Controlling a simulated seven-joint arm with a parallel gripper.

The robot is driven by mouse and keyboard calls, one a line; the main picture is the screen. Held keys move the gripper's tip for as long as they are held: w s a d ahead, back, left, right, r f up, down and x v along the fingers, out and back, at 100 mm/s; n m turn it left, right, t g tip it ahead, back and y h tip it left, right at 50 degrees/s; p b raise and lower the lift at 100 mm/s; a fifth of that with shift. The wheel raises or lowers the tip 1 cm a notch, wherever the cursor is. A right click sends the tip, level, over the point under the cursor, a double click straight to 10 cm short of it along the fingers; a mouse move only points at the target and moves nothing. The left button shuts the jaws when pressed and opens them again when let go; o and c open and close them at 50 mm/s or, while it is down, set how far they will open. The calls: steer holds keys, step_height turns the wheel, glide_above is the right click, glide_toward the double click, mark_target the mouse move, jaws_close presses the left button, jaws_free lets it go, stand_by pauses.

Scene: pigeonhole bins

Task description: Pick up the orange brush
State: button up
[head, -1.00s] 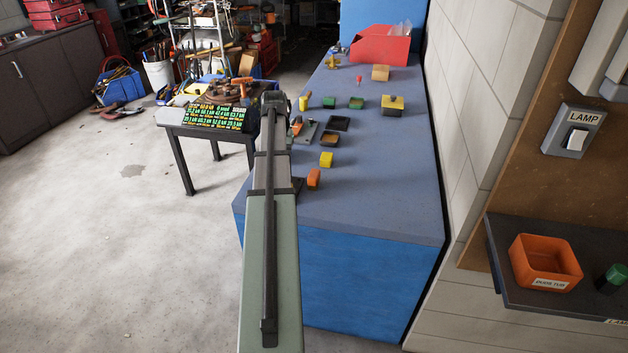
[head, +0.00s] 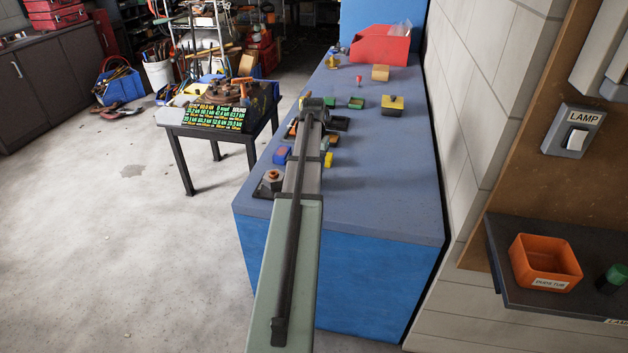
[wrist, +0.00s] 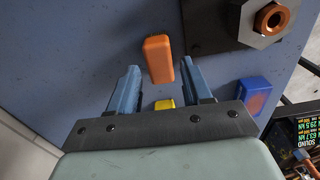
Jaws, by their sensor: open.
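An orange block-shaped piece (wrist: 158,60), which I take for the orange brush, lies on the blue-grey bench top in the wrist view. My gripper (wrist: 159,68) is open, with one finger on each side of the piece in the picture. The piece appears below the fingertips; I see no contact. Its height gap is hard to judge. In the head view my arm hides this piece and the fingers.
A hex nut on a dark plate (wrist: 262,22) and a blue block (wrist: 252,94) lie to the right in the wrist view. A yellow block (head: 328,160) is close by. Small blocks and a red bin (head: 380,47) stand farther back. The wall borders the bench's right side.

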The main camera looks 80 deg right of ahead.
steer(key=shift+s+f, duration=0.1)
steer(key=shift+f, duration=3.1)
steer(key=c, duration=0.8)
steer(key=shift+o, duration=0.2)
step_height(320, 180, up, 10)
steer(key=shift+d+r, duration=0.1)
